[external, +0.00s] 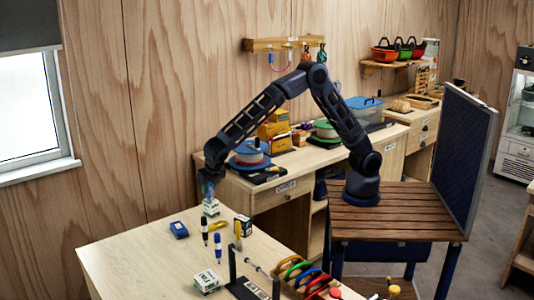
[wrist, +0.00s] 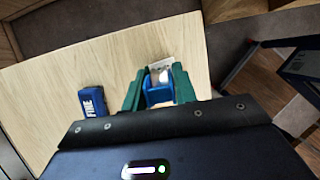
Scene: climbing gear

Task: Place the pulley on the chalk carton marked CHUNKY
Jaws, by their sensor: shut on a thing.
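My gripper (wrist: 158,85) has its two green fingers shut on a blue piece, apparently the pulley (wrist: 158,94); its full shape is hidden. In the external view my gripper (external: 210,190) points down over the left part of the table. A small white and green carton (external: 211,208) is right under it; a pale box top (wrist: 162,64) shows just beyond the blue piece in the wrist view. I cannot tell whether they touch. Another white and green carton (external: 207,282) lies near the front. I cannot read CHUNKY on either.
A blue block marked FINE (wrist: 92,101) lies left of my gripper; it also shows in the external view (external: 179,229). Upright markers (external: 217,246), a yellow item (external: 219,226) and a rack of coloured rings (external: 300,275) stand nearby. The table's left part is clear.

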